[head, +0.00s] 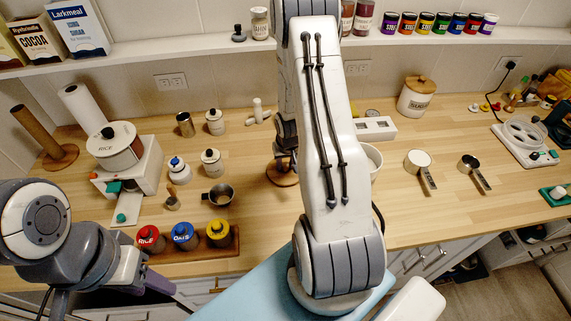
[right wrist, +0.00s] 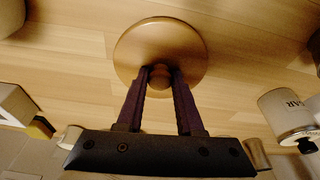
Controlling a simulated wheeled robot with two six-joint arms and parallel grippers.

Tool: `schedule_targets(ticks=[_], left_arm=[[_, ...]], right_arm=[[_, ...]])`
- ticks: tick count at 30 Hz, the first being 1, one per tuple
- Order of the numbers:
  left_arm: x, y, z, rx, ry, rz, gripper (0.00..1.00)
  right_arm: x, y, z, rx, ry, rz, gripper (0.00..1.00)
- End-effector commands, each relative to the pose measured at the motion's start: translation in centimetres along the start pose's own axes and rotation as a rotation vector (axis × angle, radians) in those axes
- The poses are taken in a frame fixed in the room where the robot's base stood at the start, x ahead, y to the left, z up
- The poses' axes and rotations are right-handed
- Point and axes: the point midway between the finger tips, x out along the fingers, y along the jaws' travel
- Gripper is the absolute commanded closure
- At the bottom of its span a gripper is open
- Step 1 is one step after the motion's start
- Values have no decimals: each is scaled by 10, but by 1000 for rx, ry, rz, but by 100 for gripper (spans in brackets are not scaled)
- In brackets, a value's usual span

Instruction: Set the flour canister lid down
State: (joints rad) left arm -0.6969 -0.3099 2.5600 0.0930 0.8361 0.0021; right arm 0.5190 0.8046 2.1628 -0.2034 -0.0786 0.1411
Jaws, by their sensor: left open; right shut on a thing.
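The flour canister lid is a round wooden disc with a knob; it shows in the right wrist view (right wrist: 160,40) and, partly behind my arm, in the head view (head: 282,174). My right gripper (right wrist: 160,76) is shut on its knob. The lid is level, low over or on the wooden counter; I cannot tell if it touches. A white round container (head: 373,160), perhaps the flour canister, is mostly hidden behind my right arm, its label unseen.
The counter (head: 320,215) has jars (head: 211,162) and a metal cup (head: 219,195) left of the lid, and a rack with red, blue and yellow-lidded jars (head: 183,235) in front-left. Measuring cups (head: 418,160) and a wooden-lidded sugar canister (head: 417,96) stand right.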

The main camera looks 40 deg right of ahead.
Motion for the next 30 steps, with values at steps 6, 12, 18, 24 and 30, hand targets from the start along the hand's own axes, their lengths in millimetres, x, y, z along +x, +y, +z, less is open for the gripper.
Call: schedule_targets(ticks=[6,12,18,24,30], left_arm=[[1,0,0,0,0,0,50],[-1,0,0,0,0,0,50],[-11,1,-1,2,0,0,50],[-42,3,-2,6,0,0,50],[-63,5,-3,10,0,0,50]], right_arm=[[2,0,1,0,0,0,34],[0,0,0,0,0,0,34],[-27,0,-2,-1,3,0,34],[-77,0,-3,0,1,0,34],[-110,0,-2,-1,0,0,34]])
